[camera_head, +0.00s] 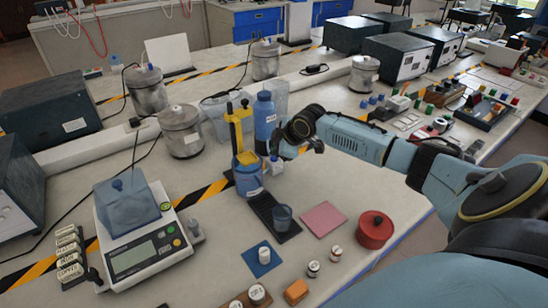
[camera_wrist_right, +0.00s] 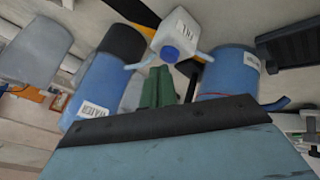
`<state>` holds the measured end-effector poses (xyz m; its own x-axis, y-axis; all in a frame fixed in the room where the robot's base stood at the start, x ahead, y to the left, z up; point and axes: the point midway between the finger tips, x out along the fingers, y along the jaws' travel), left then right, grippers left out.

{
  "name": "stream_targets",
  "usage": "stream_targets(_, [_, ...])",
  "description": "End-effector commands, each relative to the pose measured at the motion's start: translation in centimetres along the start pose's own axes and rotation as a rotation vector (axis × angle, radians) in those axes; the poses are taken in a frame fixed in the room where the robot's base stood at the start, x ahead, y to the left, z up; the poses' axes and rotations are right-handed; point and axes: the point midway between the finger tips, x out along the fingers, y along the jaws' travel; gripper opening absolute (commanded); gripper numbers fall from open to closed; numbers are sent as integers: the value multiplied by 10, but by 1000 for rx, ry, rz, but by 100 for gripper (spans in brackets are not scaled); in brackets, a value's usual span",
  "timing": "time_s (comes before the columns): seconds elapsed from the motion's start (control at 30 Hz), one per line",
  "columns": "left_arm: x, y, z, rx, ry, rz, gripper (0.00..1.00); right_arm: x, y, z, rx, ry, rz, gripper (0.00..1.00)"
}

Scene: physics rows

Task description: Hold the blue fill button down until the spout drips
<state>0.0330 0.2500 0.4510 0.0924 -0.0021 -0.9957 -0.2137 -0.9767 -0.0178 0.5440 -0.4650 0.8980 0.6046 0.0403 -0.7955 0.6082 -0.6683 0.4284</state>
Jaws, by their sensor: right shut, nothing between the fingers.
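The blue fill button (camera_wrist_right: 171,54) sits on a small white box labelled FILL (camera_wrist_right: 180,30), which also shows in the head view (camera_head: 276,165) beside the blue tank (camera_head: 247,182) under a yellow stand (camera_head: 239,125). My right gripper (camera_head: 288,150) is shut and empty close to this box. In the right wrist view its green fingers (camera_wrist_right: 158,86) point toward the button; I cannot tell whether they touch it. The spout's opening and any drip cannot be made out. My left gripper is not in view.
A blue water bottle (camera_head: 264,118) stands behind the tank. A pink mat (camera_head: 323,219), a red pot (camera_head: 375,230) and small jars (camera_head: 336,252) lie in front on the right. A scale (camera_head: 145,238) stands at the left. The table right of the tank is mostly clear.

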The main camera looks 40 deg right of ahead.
Motion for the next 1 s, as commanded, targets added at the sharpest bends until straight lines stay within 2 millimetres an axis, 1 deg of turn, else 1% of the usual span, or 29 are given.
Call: stream_targets(1.0, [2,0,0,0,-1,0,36,8,-5,4,0,-1,-1,0])
